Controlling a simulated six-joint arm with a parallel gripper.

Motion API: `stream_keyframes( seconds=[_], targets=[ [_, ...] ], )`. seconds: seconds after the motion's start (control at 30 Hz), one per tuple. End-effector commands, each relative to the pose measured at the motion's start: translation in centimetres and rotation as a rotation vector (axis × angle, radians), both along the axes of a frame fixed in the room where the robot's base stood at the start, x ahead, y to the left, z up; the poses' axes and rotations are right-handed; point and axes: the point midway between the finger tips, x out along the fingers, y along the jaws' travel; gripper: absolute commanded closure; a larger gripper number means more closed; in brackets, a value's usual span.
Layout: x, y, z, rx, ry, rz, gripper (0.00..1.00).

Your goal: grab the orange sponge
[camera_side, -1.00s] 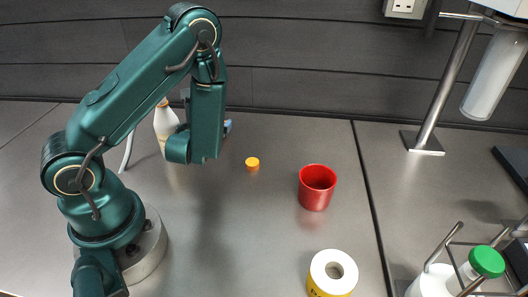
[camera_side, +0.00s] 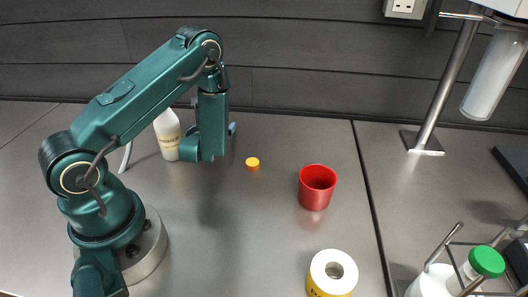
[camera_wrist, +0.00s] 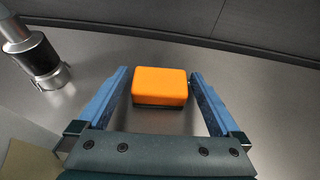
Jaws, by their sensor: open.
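The orange sponge (camera_wrist: 160,84) is a rounded block with a dark underside. It lies on the grey bench top in the wrist view. My gripper (camera_wrist: 159,76) is open, with one blue finger to the left of the sponge and one to the right. The sponge sits between the fingertips, with a gap on the left and a very narrow one on the right. In the side view only a blue bit of my gripper (camera_side: 232,129) shows behind my arm. I cannot make out the sponge there.
A white bottle (camera_side: 168,135) stands behind my arm. A small orange-yellow round piece (camera_side: 252,163), a red cup (camera_side: 317,188) and a yellow-and-white roll (camera_side: 332,273) are to the right. The wrist view shows a black-and-metal cylinder (camera_wrist: 42,60) at left. The dark wall (camera_side: 300,60) is behind.

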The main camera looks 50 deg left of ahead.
Motion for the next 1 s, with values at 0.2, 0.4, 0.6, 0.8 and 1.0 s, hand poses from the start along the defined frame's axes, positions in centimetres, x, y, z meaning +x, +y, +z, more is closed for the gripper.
stream_keyframes(
  seconds=[0.2, 0.4, 0.6, 0.8, 1.0],
  targets=[
    [0.0, 0.0, 0.0, -0.001, 0.001, 0.0, 0.42],
    [0.0, 0.0, 0.0, 0.0, 0.0, 0.0, 0.78],
    [0.0, 0.0, 0.1, -0.001, -0.001, 0.0, 0.78],
    [0.0, 0.0, 1.1, -0.001, -0.003, 0.001, 0.78],
    [0.1, 0.0, 3.5, 0.001, -0.007, 0.001, 0.78]
  ],
)
